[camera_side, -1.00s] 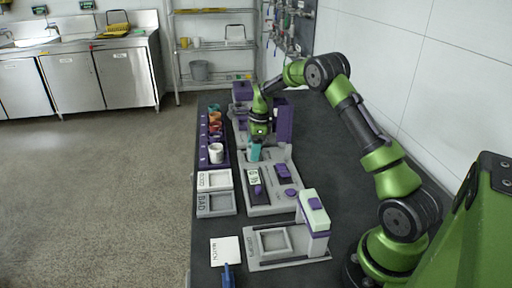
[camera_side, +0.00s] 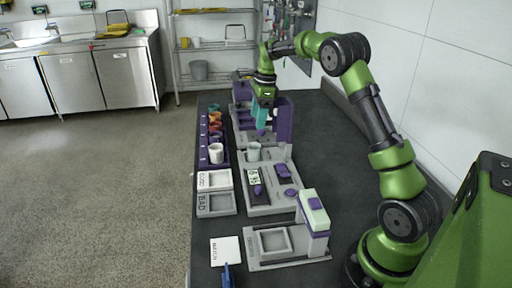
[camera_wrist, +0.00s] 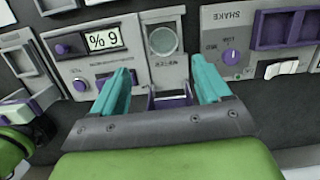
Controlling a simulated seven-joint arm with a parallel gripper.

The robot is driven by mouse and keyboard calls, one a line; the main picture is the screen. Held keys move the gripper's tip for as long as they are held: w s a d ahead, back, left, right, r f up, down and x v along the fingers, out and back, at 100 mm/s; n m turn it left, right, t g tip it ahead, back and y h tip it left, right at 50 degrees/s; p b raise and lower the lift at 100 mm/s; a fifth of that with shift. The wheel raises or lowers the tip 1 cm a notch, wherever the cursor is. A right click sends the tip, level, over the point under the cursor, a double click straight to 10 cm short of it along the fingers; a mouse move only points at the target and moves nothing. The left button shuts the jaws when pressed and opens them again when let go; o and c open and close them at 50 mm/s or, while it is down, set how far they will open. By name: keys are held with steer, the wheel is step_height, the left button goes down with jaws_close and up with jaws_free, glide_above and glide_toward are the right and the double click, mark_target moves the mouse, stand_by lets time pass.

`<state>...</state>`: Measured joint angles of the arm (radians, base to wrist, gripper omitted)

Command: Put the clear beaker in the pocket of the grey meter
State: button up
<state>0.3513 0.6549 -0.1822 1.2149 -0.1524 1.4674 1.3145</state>
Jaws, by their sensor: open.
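The clear beaker (camera_side: 254,152) stands upright at the far end of the grey meter (camera_side: 262,205), where the pocket is. In the wrist view the beaker (camera_wrist: 163,41) shows from above as a pale round rim inside a squarish recess of the meter (camera_wrist: 75,66), beside the display. I cannot tell from these views whether it is fully down. My gripper (camera_side: 261,114) is open and empty, above and beyond the beaker, apart from it. Its teal fingers (camera_wrist: 162,78) are spread wide in the wrist view.
A purple rack (camera_side: 204,140) with a white cup (camera_side: 216,153) and several coloured cups runs along the left edge. Trays marked GOOD (camera_side: 204,188) and BAD (camera_side: 202,211) lie nearer. A grey device with a green-topped head (camera_side: 314,212) stands in front. A SHAKE unit (camera_wrist: 232,40) adjoins the meter.

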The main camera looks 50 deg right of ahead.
steer(key=s+a+r+n+t, duration=0.3)
steer(key=s+a+r+n, duration=0.7)
steer(key=a, duration=0.4)
steer(key=s+a+n+t, duration=0.1)
steer(key=s+a+n, duration=0.4)
steer(key=s+n, duration=0.1)
steer(key=s+a+f+n+t, duration=0.1)
steer(key=s+a+n, duration=0.4)
steer(key=s, duration=0.3)
steer(key=shift+s+n+t+y, duration=0.4)
steer(key=shift+n, duration=0.4)
